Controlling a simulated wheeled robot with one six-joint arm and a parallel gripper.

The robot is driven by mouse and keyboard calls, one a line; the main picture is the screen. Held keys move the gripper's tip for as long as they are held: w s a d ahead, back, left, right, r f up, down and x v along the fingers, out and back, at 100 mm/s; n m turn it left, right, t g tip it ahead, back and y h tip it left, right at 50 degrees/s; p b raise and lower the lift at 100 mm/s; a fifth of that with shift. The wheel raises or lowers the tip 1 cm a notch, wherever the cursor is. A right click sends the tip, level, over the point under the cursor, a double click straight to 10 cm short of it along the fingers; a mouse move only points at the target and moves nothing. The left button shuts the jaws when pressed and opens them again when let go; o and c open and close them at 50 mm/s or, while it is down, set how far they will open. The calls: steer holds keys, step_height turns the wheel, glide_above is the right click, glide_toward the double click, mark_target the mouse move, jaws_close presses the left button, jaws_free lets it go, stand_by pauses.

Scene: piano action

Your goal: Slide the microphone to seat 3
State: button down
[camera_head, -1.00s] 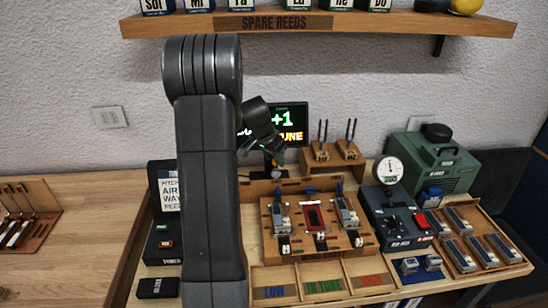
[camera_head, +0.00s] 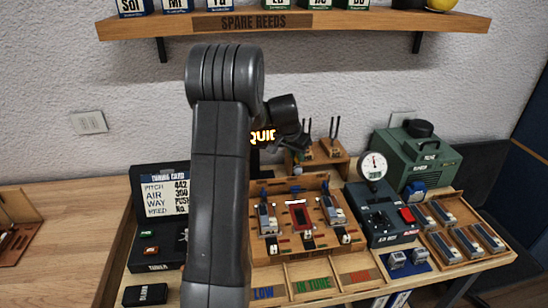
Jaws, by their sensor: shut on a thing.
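My arm stands in front of the bench, and my gripper (camera_head: 299,141) hangs at its end, above the back edge of the wooden reed board (camera_head: 332,232). The jaws are small and dark here, partly merged with the wrist. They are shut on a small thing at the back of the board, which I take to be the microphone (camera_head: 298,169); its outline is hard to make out. The board carries a red-framed piece (camera_head: 299,215) in the middle, with a grey reed block (camera_head: 267,219) left of it and another (camera_head: 333,209) right of it. Seat numbers are not readable.
A lit display (camera_head: 262,136) is mostly hidden by my arm. A wooden tool stand (camera_head: 328,160) is close behind the board. The gauge box (camera_head: 383,212) and green machine (camera_head: 418,160) stand to the right. A shelf (camera_head: 300,25) hangs above. The left table is largely clear.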

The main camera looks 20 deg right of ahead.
steer(key=s+d, duration=0.2)
steer(key=d, duration=0.6)
steer(key=shift+d+p, duration=0.2)
steer(key=shift+p, duration=0.1)
steer(key=shift+r, duration=0.15)
steer(key=c, duration=1.7)
jaws_free()
steer(key=o, duration=0.4)
steer(key=shift+s+d, duration=0.15)
steer(key=shift+d, duration=0.1)
steer(key=shift+o, duration=0.2)
steer(key=shift+a, duration=0.15)
steer(key=b+v, duration=0.2)
steer(key=v, duration=1.1)
steer(key=shift+r, duration=0.3)
